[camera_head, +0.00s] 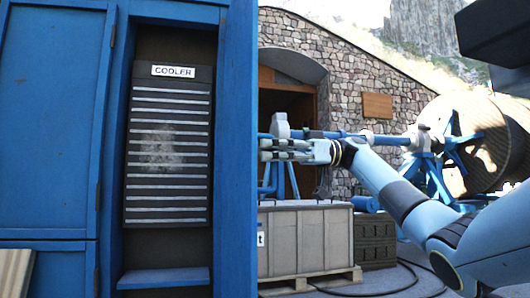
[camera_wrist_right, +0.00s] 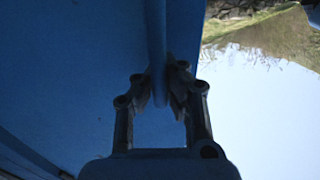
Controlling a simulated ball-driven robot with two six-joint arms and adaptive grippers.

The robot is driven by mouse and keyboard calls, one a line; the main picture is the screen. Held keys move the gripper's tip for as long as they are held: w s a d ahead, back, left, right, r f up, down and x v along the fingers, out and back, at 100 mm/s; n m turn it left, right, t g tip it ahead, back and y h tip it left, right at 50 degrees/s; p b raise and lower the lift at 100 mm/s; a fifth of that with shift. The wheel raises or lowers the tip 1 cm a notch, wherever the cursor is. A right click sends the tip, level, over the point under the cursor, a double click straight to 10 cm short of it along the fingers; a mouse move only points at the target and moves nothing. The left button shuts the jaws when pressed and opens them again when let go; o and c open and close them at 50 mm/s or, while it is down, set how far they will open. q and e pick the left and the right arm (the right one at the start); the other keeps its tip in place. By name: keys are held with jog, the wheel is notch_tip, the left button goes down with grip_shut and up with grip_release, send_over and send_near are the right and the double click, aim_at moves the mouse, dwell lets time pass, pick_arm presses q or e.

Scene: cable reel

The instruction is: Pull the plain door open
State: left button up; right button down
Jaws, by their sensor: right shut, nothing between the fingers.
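A blue cabinet stands at left in the head view. My left gripper is not in view.
A dark louvred COOLER panel (camera_head: 168,150) sits in the recess, above a blue ledge (camera_head: 163,278). A pale crate (camera_head: 305,240) on a pallet and a large cable reel (camera_head: 470,140) stand at right. A cable (camera_head: 375,294) lies on the ground.

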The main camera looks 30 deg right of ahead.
jog(key=shift+d+r, duration=0.1)
jog(key=shift+d, duration=0.05)
jog(key=c, duration=1.3)
grip_release()
jog(key=shift+c, duration=0.2)
jog(key=s+d, duration=0.2)
jog(key=d, duration=0.9)
jog(key=shift+d, duration=0.35)
jog(key=shift+s, duration=0.1)
